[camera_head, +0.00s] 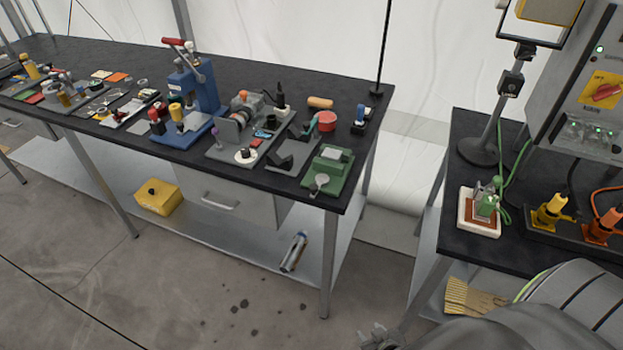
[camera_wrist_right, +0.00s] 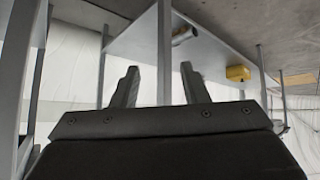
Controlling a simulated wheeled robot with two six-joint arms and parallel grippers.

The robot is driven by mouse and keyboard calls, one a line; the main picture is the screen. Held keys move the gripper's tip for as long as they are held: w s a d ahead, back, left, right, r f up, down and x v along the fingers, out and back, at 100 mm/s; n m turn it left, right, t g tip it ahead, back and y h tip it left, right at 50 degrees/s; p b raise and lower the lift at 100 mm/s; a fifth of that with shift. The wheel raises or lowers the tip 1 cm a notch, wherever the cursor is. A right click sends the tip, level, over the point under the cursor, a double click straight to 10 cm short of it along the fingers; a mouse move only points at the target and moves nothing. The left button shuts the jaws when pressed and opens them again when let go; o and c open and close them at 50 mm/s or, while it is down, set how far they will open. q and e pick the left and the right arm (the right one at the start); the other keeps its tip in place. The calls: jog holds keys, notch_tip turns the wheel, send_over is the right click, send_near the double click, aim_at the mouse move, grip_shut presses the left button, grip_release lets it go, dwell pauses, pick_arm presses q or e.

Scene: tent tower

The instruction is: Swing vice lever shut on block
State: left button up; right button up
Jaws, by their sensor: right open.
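A small green vice (camera_head: 335,165) stands at the right front corner of the long black workbench. A pale grey block (camera_head: 331,154) appears to sit in its top. A short lever with a round grey end (camera_head: 321,182) shows at its front edge; how far it is swung is too small to tell. My right gripper (camera_head: 380,338) is low at the bottom of the head view, well below and apart from the vice. The right wrist view shows its two fingers (camera_wrist_right: 160,88) spread with nothing between them. My left gripper is not in view.
The long bench (camera_head: 365,125) also carries a blue press (camera_head: 190,85), a grey machine (camera_head: 237,125) and a red round container (camera_head: 327,121). A second black table (camera_head: 470,240) stands at the right. Below are a yellow box (camera_head: 158,197) and open floor.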

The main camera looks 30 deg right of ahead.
jog(key=w+a+r+t+p, duration=0.1)
jog(key=w+r+t, duration=0.3)
jog(key=r, duration=0.6)
jog(key=w+r+t+p, duration=0.1)
jog(key=w+r+t, duration=0.1)
jog(key=w+r, duration=0.55)
jog(key=t+y+p, duration=0.1)
jog(key=t+p, duration=0.1)
jog(key=t, duration=0.1)
send_near(316, 192)
jog(key=shift+n, duration=0.4)
jog(key=w+b, duration=0.2)
jog(key=w, duration=0.7)
jog(key=shift+w+d+f, duration=0.1)
jog(key=shift+w, duration=0.25)
jog(key=shift+w+b, duration=0.4)
jog(key=shift+w, duration=0.35)
grip_shut()
